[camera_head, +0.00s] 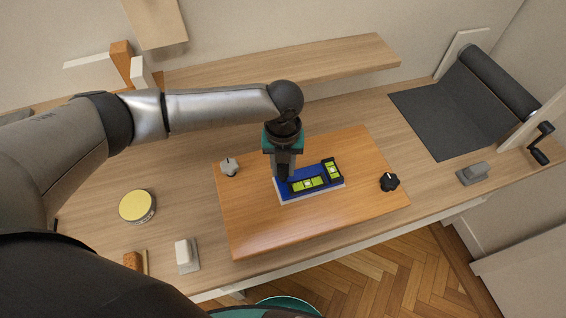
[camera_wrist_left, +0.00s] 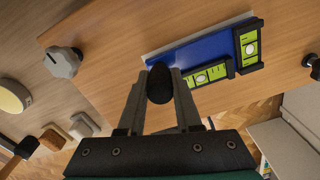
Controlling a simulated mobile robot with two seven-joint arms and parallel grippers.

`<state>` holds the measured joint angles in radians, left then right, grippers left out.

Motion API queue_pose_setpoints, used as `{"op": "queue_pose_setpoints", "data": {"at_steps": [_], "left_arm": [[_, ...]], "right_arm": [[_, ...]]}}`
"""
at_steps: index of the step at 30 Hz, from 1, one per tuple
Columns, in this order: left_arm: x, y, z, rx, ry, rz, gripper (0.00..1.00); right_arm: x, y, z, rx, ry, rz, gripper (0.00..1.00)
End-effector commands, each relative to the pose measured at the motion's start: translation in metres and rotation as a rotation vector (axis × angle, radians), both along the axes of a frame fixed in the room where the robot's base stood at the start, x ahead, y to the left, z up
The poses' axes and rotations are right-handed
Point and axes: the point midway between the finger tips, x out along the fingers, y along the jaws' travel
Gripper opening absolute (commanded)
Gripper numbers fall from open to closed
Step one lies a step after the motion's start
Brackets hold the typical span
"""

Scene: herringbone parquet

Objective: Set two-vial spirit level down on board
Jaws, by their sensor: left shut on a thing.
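The two-vial spirit level (camera_head: 318,186) is a blue plate with a pale edge, two yellow-green vials in black mounts and a black knob. In the left wrist view the level (camera_wrist_left: 205,48) shows its knob (camera_wrist_left: 159,84) between my fingers. My left gripper (camera_head: 284,176) is shut on that knob, at the level's left end. The level is over the middle of the orange-brown board (camera_head: 255,228), lying flat; I cannot tell whether it touches the board or hangs just above. My right gripper is not in view.
A grey knob (camera_head: 230,166) and a black knob (camera_head: 389,182) stand on the board, left and right of the level. A yellow-topped round tin (camera_head: 137,206) and a small pale block (camera_head: 186,254) are to the left. A dark mat with a roller (camera_head: 450,112) is at right.

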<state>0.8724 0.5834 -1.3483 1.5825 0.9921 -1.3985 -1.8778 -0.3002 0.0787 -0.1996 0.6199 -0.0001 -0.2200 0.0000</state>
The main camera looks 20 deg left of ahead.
Motion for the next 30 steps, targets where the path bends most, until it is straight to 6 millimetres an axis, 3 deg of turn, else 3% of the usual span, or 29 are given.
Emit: {"op": "queue_pose_setpoints", "data": {"at_steps": [23, 24, 30], "left_arm": [[0.0004, -0.0002, -0.0069, 0.000, -0.001, -0.001, 0.00], [0.0004, -0.0002, -0.0063, -0.001, -0.001, -0.001, 0.37], [0.0003, -0.0001, -0.0062, 0.000, -0.001, -0.001, 0.60]], "right_arm": [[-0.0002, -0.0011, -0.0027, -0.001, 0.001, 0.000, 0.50], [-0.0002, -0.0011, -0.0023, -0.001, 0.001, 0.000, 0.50], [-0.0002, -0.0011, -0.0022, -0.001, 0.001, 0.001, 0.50]]}}
